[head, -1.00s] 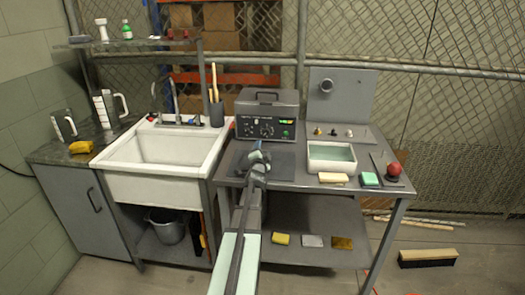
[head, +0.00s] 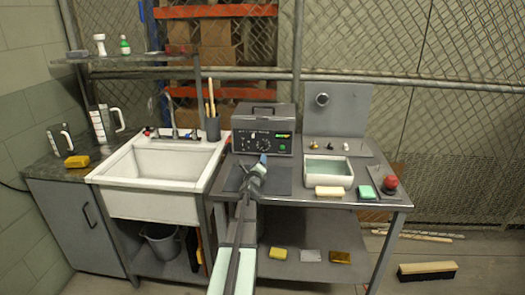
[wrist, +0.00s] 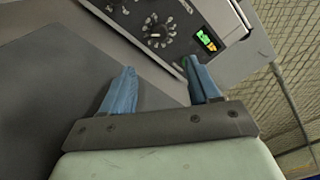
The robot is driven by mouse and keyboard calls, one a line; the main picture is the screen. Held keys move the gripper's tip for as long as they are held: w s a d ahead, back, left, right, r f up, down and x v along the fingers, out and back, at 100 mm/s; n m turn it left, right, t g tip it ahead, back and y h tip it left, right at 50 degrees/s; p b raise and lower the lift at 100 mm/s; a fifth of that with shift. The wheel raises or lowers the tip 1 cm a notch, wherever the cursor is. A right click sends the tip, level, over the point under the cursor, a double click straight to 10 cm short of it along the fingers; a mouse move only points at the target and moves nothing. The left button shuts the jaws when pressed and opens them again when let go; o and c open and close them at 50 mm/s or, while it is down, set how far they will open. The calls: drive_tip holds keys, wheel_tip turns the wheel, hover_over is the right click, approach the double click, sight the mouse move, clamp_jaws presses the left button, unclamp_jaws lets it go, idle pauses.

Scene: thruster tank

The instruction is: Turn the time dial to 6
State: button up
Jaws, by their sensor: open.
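The grey thruster tank (head: 265,127) stands at the back of the grey table, with a lid handle on top. Its front panel carries small dials, a lit green display (head: 283,136) and a green button. In the wrist view a round dial with a white pointer and tick marks (wrist: 155,41) shows on the panel, with a smaller knob to its upper left; I cannot read the numbers. My gripper (head: 260,165) is in front of the panel, over the dark mat. In the wrist view its blue fingers (wrist: 157,80) are apart and empty, short of the dial.
A white tray (head: 329,183) and several soap-like blocks lie to the right, with a red knob (head: 390,182) at the table's right edge. A white sink (head: 108,174) stands left. A grey upright plate (head: 350,110) stands at the back right.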

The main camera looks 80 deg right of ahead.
sight(263, 147)
drive_tip(key=shift+d, duration=0.2)
drive_tip(key=d, duration=1.3)
drive_tip(key=shift+s+d, duration=0.2)
drive_tip(key=shift+d, duration=0.05)
drive_tip(key=shift+c, duration=0.2)
drive_tip(key=c, duration=1)
